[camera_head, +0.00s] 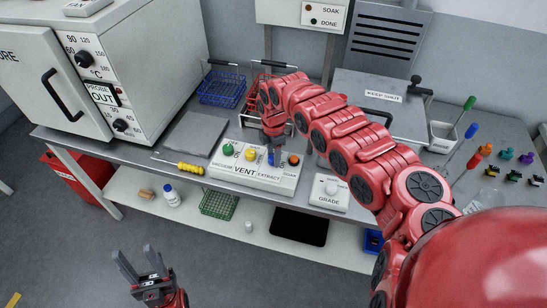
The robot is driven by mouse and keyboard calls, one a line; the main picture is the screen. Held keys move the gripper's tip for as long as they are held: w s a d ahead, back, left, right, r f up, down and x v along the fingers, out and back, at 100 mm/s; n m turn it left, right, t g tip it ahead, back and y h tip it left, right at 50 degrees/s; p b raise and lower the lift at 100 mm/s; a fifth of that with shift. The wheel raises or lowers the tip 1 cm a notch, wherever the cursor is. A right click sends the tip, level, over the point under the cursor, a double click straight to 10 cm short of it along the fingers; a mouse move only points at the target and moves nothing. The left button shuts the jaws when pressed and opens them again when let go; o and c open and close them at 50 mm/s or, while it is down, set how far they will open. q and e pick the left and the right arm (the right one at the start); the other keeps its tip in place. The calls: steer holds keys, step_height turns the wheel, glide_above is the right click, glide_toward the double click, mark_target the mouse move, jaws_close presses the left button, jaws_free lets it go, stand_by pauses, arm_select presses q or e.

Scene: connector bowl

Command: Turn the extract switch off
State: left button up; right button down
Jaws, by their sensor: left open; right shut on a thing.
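A light control panel (228,172) lies on the bench with a green knob (228,149), a yellow knob (250,154), a blue switch (271,159) and an orange knob (293,159). The word EXTRACT reads on the panel's front just under the blue switch. My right gripper (272,147) comes down from above and is shut on the blue switch, hiding its upper part. The switch's exact position is too small to tell. My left gripper (139,262) is open and empty, low in front of the bench, well away from the panel.
A grey box with a GRADE label (329,192) stands right of the panel. A yellow-handled tool (190,168) lies to the left. A blue wire basket (222,89) and an oven (92,85) stand behind. My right arm spans the bench's right half.

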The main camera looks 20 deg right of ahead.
steer(key=shift+n+b, duration=0.35)
steer(key=shift+n, duration=0.45)
steer(key=shift+c, duration=1.9)
jaws_free()
step_height(320, 180, up, 17)
steer(key=b, duration=0.4)
steer(key=shift+r, duration=0.2)
